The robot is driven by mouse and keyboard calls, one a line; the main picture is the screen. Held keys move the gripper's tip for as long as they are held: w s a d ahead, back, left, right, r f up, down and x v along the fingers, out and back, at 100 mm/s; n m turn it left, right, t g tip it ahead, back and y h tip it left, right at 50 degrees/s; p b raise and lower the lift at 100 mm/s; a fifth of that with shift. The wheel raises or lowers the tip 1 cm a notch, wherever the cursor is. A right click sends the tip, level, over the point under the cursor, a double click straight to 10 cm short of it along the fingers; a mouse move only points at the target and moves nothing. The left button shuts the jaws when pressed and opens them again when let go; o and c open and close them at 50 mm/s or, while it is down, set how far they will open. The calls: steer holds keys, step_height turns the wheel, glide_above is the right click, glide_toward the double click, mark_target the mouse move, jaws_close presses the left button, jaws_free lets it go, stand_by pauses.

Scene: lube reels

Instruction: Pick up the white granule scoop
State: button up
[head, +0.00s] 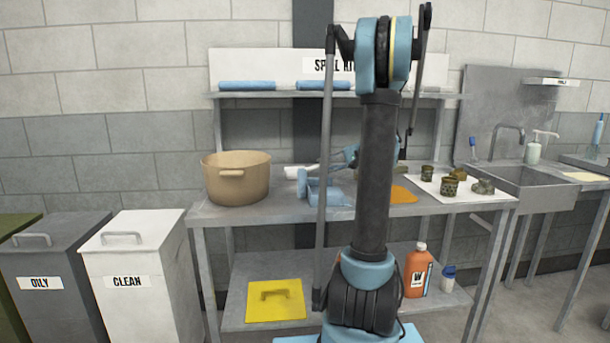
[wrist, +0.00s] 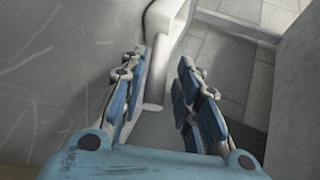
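A white, elongated object that looks like the granule scoop (head: 300,171) lies on the metal bench, right of the tan pot. It is partly hidden behind my arm. In the wrist view, a white piece that looks like the scoop (wrist: 167,14) shows beyond the fingertips, with a pale narrow part running down between the fingers. My gripper (wrist: 163,58) is open, with a clear gap between its two blue-padded fingers.
The tan pot (head: 237,181) stands close on the left. An orange sheet (head: 403,195) and a white mat (head: 455,196) with several dark cups lie on the right. A shelf (head: 270,95) runs above the bench. Bins (head: 140,270) stand at left.

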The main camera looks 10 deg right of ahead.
mark_target(318, 167)
steer(key=x, duration=0.4)
steer(key=shift+s+a+f, duration=0.1)
steer(key=shift+a+f, duration=0.15)
steer(key=shift+a, duration=0.15)
jaws_close()
step_height(318, 167, up, 10)
steer(key=shift+r, duration=0.1)
stand_by(0.3)
